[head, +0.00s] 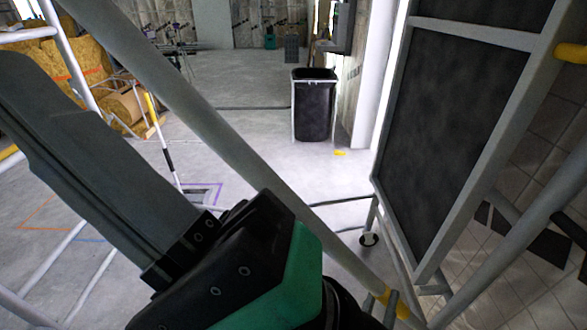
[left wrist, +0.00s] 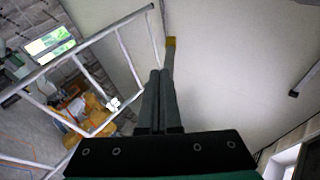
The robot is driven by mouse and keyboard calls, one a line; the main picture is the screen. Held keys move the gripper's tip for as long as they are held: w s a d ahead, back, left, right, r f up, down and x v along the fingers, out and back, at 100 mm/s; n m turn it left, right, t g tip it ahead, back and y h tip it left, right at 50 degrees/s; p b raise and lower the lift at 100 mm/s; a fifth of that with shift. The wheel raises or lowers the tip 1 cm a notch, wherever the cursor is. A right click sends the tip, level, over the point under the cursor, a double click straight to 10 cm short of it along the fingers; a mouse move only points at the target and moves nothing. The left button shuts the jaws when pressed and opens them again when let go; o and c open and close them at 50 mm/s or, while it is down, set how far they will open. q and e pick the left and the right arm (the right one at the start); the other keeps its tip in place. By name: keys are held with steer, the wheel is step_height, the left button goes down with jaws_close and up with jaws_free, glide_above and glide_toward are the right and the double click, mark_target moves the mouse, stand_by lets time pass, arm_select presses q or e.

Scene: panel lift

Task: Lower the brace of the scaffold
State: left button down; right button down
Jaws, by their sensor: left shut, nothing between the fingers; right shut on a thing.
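My right gripper (head: 15,80), black and green, fills the lower middle of the head view. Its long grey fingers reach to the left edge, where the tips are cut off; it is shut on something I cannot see. A grey diagonal tube (head: 180,90), perhaps the scaffold's brace, runs from the top left down behind the gripper body to a yellow collar (head: 397,303). My left gripper (left wrist: 160,78) shows in the left wrist view, shut and empty. Its tips appear near a grey tube with a yellow collar (left wrist: 170,42); contact cannot be told. White scaffold rails (left wrist: 97,50) stand to their left.
A black bin (head: 314,105) stands farther back. Insulation rolls (head: 75,70) lie at the left.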

arm_select(q)
steer(key=w+d+f+n+t+h, duration=0.2)
steer(key=w+d+f+h, duration=0.35)
steer(key=h, duration=0.35)
arm_select(e)
steer(key=shift+d+f, duration=0.1)
steer(key=shift+f, duration=0.05)
arm_select(q)
steer(key=s+d+h, duration=0.5)
steer(key=d+h, duration=0.5)
steer(key=d, duration=0.1)
steer(key=w+a+f, duration=0.5)
steer(key=w+a, duration=0.1)
steer(key=w, duration=0.3)
steer(key=shift+t, duration=0.4)
steer(key=shift+w, duration=0.1)
